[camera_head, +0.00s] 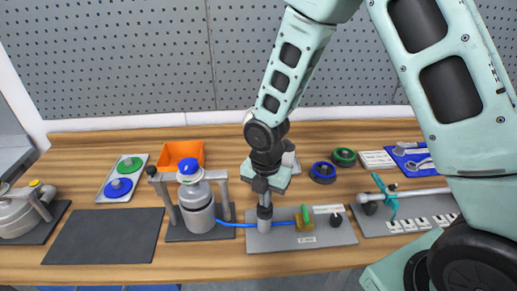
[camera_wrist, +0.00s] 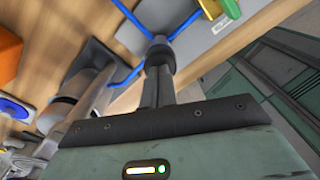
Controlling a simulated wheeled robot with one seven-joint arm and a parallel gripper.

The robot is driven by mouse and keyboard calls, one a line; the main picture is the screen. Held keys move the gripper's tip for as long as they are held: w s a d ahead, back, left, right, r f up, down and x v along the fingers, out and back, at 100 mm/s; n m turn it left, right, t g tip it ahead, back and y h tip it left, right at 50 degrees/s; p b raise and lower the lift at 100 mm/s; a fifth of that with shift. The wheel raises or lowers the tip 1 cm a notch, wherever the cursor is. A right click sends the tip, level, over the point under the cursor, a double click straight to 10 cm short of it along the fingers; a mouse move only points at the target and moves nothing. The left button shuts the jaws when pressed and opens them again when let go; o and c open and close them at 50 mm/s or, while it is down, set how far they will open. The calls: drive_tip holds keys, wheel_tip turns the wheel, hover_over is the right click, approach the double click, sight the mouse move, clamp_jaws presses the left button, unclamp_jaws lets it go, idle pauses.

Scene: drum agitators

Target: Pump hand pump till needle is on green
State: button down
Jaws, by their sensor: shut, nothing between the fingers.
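The hand pump (camera_head: 264,220) is an upright grey cylinder with a dark top, standing on a grey base plate (camera_head: 310,235). A blue hose (camera_head: 238,225) runs from it to a grey bottle (camera_head: 196,205) with a blue cap, held in a stand. My gripper (camera_head: 262,190) points down directly above the pump, its shut fingers at or very near the pump's top. In the wrist view, the pump's dark top (camera_wrist: 160,56) lies just past the fingers (camera_wrist: 157,88); I cannot tell whether they touch. I cannot make out a gauge needle or green zone.
A brass valve with a green lever (camera_head: 305,214) sits right of the pump on the same plate. Farther right is a plate with a teal-handled pipe (camera_head: 390,197). An orange bin (camera_head: 180,154) stands behind the bottle. A dark mat (camera_head: 105,236) lies bare at left.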

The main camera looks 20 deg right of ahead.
drive_tip(key=shift+r+p, duration=2.3)
drive_tip(key=shift+r, duration=0.4)
drive_tip(key=shift+f, duration=0.1)
drive_tip(key=shift+f+b, duration=2.1)
drive_tip(key=shift+f, duration=0.65)
wheel_tip(320, 180, up, 6)
drive_tip(key=p, duration=0.5)
drive_tip(key=shift+f, duration=0.15)
drive_tip(key=shift+f, duration=0.1)
drive_tip(key=shift+f+b, duration=2.05)
drive_tip(key=shift+f, duration=0.8)
drive_tip(key=shift+r+p, duration=2.65)
drive_tip(key=shift+r, duration=0.25)
